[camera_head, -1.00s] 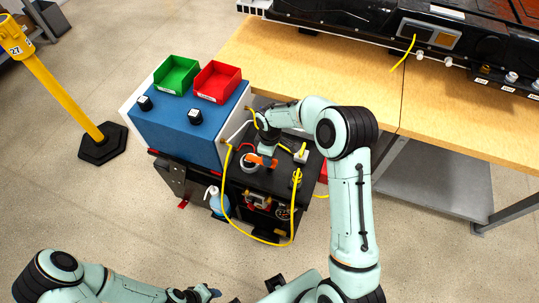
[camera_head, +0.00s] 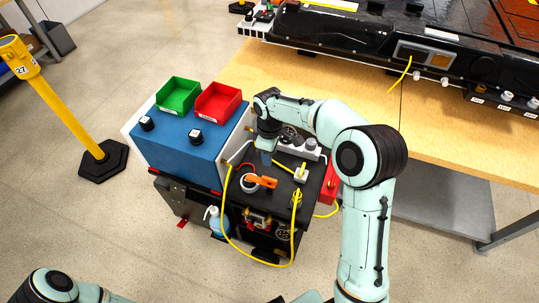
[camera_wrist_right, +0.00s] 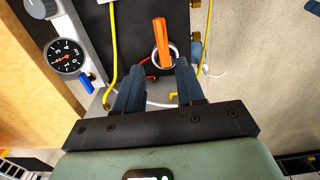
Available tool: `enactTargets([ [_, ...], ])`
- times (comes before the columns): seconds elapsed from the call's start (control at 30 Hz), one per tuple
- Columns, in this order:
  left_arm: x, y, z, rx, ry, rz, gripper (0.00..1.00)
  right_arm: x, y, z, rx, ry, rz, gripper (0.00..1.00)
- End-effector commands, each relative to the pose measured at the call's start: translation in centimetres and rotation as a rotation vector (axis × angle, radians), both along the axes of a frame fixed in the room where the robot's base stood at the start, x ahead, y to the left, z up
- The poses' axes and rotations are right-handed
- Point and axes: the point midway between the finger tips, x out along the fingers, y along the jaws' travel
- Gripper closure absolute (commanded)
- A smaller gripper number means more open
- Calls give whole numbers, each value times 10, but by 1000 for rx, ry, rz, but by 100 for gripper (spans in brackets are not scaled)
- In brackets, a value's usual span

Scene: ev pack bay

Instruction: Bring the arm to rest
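My right gripper (camera_head: 266,158) is above the black top of the cart, behind the orange-handled tool in the head view. In the right wrist view its two dark fingers (camera_wrist_right: 159,88) stand apart with nothing between them. The orange-handled tool (camera_head: 262,182) lies on the cart top by a white ring; it also shows in the right wrist view (camera_wrist_right: 161,42), beyond the fingertips and apart from them. My right arm reaches in from the bottom right, bent at the elbow. Only part of my left arm shows at the bottom left; its gripper is out of frame.
A blue box (camera_head: 181,150) with a green bin (camera_head: 179,94) and a red bin (camera_head: 217,102) stands left of the gripper. A yellow hose (camera_head: 226,210) loops down the cart front. A wooden bench (camera_head: 240,65) with a black battery pack (camera_head: 370,38) lies behind. A yellow post (camera_head: 55,95) stands left.

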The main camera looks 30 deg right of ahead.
Motion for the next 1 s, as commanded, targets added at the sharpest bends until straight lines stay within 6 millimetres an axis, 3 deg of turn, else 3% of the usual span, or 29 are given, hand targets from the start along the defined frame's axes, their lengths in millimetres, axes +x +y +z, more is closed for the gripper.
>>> enactTargets([
  [0.37, 0, 0, 0, 0, 0, 0, 57, 0, 0, -2, 1, 1, -1, 62],
  [0.47, 0, 0, 0, 0, 0, 0, 57, -3, 6, -18, 18, 9, -16, 62],
  [0.57, 0, 0, 0, 0, 0, 0, 57, -13, 21, -61, 66, 27, -62, 62],
  [0.67, 0, 0, 0, 0, 0, 0, 57, -35, 45, -123, 141, 56, -160, 62],
  [0.8, 0, 0, 0, 0, 0, 0, 57, -92, 81, -207, 241, 112, -370, 62],
  [0.9, 0, 0, 0, 0, 0, 0, 57, -143, 103, -253, 286, 155, -552, 62],
  [1.0, 0, 0, 0, 0, 0, 0, 57, -196, 120, -283, 301, 195, -738, 62],
])
